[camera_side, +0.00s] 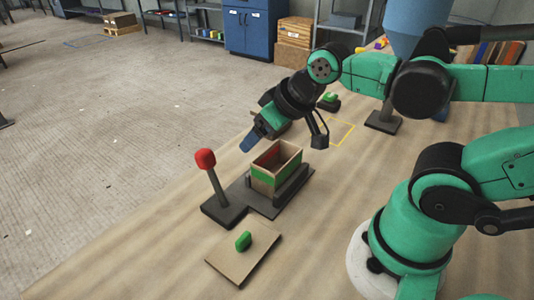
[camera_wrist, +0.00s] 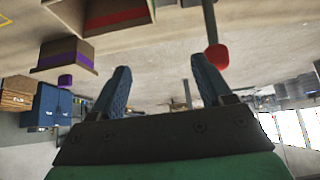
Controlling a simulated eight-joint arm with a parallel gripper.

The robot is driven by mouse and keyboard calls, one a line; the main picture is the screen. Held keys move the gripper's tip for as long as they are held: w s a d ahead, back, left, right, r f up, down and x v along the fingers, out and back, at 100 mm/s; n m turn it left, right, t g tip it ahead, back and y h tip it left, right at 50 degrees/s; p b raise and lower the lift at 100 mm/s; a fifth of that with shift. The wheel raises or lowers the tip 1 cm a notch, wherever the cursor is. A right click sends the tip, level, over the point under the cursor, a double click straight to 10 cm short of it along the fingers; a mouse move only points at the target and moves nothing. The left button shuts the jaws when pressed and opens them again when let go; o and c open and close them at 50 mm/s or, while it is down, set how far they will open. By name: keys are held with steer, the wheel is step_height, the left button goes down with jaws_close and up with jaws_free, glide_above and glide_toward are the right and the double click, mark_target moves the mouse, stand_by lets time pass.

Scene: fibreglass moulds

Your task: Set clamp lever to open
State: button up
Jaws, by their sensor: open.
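The clamp lever is a dark post with a red knob (camera_side: 205,158). It rises from a dark base (camera_side: 222,213) and leans slightly left in the side view. In the wrist view the red knob (camera_wrist: 217,56) shows just beyond the right fingertip, with its post running to the top edge. My gripper (camera_side: 252,137) is open and empty, with blue fingers, above and to the right of the knob in the side view. In the wrist view the gripper's fingers (camera_wrist: 163,74) are spread, with nothing between them. Whether a finger touches the knob is unclear.
An open wooden box (camera_side: 262,179) with a green band sits in the dark fixture beside the lever. A wooden lid (camera_side: 225,262) with a green handle (camera_side: 243,241) lies in front. A yellow outline (camera_side: 345,137) and a dark stand (camera_side: 384,122) are behind. Table left of the lever is clear.

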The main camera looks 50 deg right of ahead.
step_height(320, 180, up, 5)
steer(key=g, duration=0.7)
glide_above(206, 164)
steer(key=w+d, duration=0.1)
steer(key=d, duration=0.1)
steer(key=shift+w+a+r, duration=0.1)
steer(key=shift+a+r, duration=0.05)
steer(key=shift+a, duration=0.1)
steer(key=f, duration=0.4)
steer(key=shift+w+a+f, duration=0.15)
steer(key=shift+a, duration=0.05)
steer(key=shift+f, duration=3.3)
jaws_close()
